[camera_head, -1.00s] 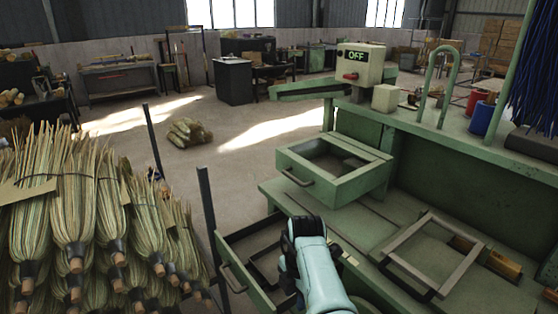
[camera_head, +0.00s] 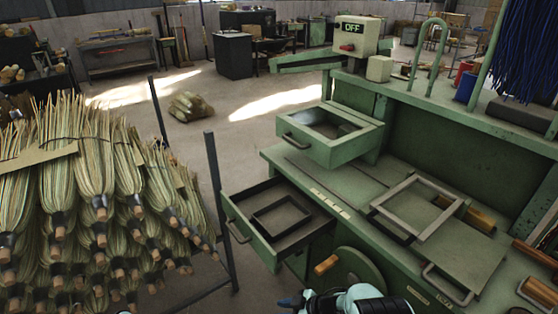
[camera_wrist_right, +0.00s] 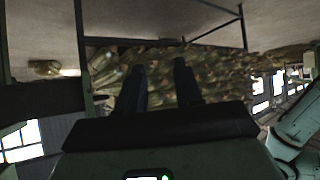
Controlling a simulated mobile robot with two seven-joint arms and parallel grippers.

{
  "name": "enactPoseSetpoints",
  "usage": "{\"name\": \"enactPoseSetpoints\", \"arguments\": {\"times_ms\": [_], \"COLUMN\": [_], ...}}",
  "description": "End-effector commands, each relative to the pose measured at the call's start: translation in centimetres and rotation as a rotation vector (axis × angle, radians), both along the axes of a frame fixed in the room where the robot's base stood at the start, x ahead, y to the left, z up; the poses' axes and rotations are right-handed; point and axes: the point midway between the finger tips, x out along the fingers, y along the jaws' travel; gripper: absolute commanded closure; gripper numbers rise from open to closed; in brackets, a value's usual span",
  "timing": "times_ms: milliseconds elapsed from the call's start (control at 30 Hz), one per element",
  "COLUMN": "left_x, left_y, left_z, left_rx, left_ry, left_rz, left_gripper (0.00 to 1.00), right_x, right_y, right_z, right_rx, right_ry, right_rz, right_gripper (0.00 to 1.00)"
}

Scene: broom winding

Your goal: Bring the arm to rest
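My right gripper (camera_wrist_right: 160,65) shows in the right wrist view as two dark fingers held apart, with nothing seen between them. Behind them lies the blurred stack of brooms. In the head view, one of my pale blue arms shows only as a small part at the bottom edge, in front of the green workbench (camera_head: 300,165). I cannot tell which arm it is. My left gripper is not clearly in view. No held object is seen.
A stack of brooms (camera_head: 70,190) stands at the left behind a dark metal rail. The lower drawer (camera_head: 245,222) and upper drawer (camera_head: 345,150) are open.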

Motion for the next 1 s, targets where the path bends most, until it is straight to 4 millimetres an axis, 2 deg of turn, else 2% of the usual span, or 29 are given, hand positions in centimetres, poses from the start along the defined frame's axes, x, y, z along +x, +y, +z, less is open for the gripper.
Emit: {"name": "enactPoseSetpoints", "arguments": {"times_ms": [33,167,267,367,400,500,600,700,800,1000], "left_x": [0.1,0.3,0.5,0.6,0.7,0.8,0.9,0.9,0.9,0.9], "left_y": [0.0,0.0,0.0,0.0,0.0,0.0,0.0,0.0,0.0,0.0], "left_z": [0.3,0.6,0.9,1.2,1.3,1.6,1.7,1.8,1.8,1.8], "left_rx": [0.001,0.000,0.000,0.000,0.000,0.000,0.000,0.000,0.001,0.001], "left_ry": [-0.002,-0.004,-0.006,-0.007,-0.008,-0.009,-0.010,-0.010,-0.011,-0.011], "left_rz": [0.000,0.000,0.000,0.000,0.000,0.000,0.000,0.000,0.000,0.000], "left_gripper": [0.57,0.57,0.57,0.57,0.57,0.57,0.57,0.57,0.57,0.57], "right_x": [-0.6,-3.3,-7.6,-13.6,-16.3,-22.5,-27.2,-29.9,-31.1,-31.3], "right_y": [-1.6,-5.7,-8.8,-11.0,-11.5,-11.9,-11.5,-11.1,-10.9,-10.9], "right_z": [-2.3,-8.0,-12.2,-15.4,-16.3,-17.2,-17.2,-16.8,-16.5,-16.5], "right_rx": [0.023,0.030,-0.007,-0.069,-0.097,-0.162,-0.210,-0.238,-0.251,-0.253], "right_ry": [0.063,0.232,0.403,0.610,0.698,0.903,1.064,1.164,1.210,1.215], "right_rz": [-0.135,-0.480,-0.729,-0.948,-1.022,-1.161,-1.244,-1.287,-1.306,-1.309], "right_gripper": [0.65,0.65,0.65,0.65,0.65,0.65,0.65,0.65,0.65,0.65]}}
